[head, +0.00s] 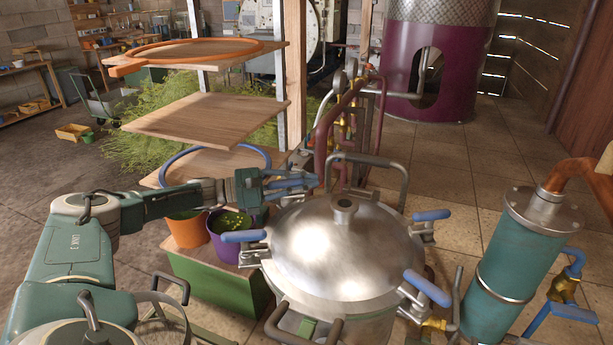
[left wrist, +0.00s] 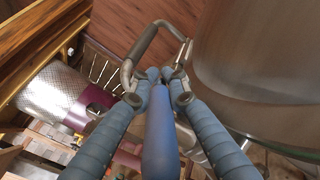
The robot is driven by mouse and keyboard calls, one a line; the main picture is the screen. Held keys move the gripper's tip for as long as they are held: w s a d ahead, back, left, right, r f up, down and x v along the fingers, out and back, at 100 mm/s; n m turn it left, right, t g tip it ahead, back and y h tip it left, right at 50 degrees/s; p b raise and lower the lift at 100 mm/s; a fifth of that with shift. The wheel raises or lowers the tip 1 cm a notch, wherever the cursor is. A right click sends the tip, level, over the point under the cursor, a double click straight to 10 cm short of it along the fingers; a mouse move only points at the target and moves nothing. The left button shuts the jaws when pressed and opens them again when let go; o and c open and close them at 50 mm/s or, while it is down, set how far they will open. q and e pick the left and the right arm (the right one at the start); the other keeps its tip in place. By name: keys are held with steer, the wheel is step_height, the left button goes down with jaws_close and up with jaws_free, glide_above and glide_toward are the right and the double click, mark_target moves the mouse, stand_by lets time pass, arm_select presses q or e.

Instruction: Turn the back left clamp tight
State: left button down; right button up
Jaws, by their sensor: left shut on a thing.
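The still's domed steel lid (head: 345,245) sits on the pot, with blue-handled clamps around its rim. One clamp handle (head: 243,236) is at the left, one (head: 432,215) at the back right and one (head: 428,288) at the front right. My left gripper (head: 308,183) is at the back left of the rim, shut on the back left clamp. In the left wrist view the blue handle of the back left clamp (left wrist: 160,140) lies between the two ribbed fingers (left wrist: 162,85). In the head view the fingers mostly hide this clamp. My right gripper is not in view.
A steel loop handle (head: 370,160) rises behind the lid, close to my left gripper. Wooden shelves (head: 205,118) and plant pots (head: 230,228) stand to the left. A teal condenser (head: 520,255) with copper pipe stands at the right.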

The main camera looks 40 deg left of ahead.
arm_select(q)
steer(key=shift+s+d+r+m+g+h, duration=0.1)
steer(key=shift+d+m+g+h, duration=0.05)
steer(key=shift+m+g+h, duration=0.25)
steer(key=c, duration=1.6)
jaws_free()
steer(key=shift+c, duration=0.2)
